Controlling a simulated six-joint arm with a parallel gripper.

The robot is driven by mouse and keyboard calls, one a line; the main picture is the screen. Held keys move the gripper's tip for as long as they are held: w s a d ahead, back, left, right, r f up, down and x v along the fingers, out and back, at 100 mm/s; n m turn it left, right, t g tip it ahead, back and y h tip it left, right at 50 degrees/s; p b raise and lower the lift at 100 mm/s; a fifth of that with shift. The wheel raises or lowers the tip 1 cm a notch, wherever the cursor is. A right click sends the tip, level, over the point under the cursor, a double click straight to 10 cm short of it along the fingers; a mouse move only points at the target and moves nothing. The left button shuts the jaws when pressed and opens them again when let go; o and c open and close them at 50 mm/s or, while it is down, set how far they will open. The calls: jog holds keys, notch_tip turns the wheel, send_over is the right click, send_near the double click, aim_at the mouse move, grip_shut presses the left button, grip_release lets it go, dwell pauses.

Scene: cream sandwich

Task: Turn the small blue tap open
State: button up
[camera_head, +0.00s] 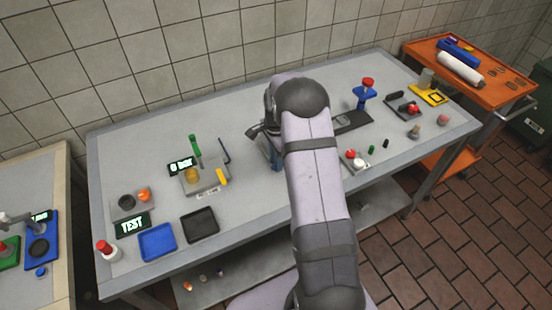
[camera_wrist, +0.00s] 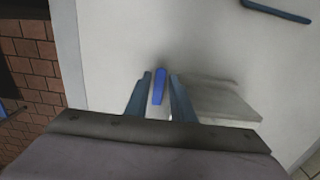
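In the wrist view a small bright blue bar (camera_wrist: 160,86), which looks like the tap's handle, stands between the two fingers of my gripper (camera_wrist: 162,82). The fingers are apart, one on each side of it, with narrow pale gaps showing, so my gripper looks open around it. Any light contact lower down is hidden. In the head view my arm covers most of the gripper and the tap. Only a bluish part (camera_head: 275,156) shows at the arm's left edge, and I cannot tell whether it is finger or tap.
A grey block or plate (camera_wrist: 222,100) lies right of the fingers in the wrist view. A dark bar (camera_wrist: 276,11) lies at the upper right. On the grey table (camera_head: 250,210), a tray with a yellow piece (camera_head: 221,177) stands left of my arm. A blue stand (camera_head: 363,95) is behind right.

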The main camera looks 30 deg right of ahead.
grip_shut()
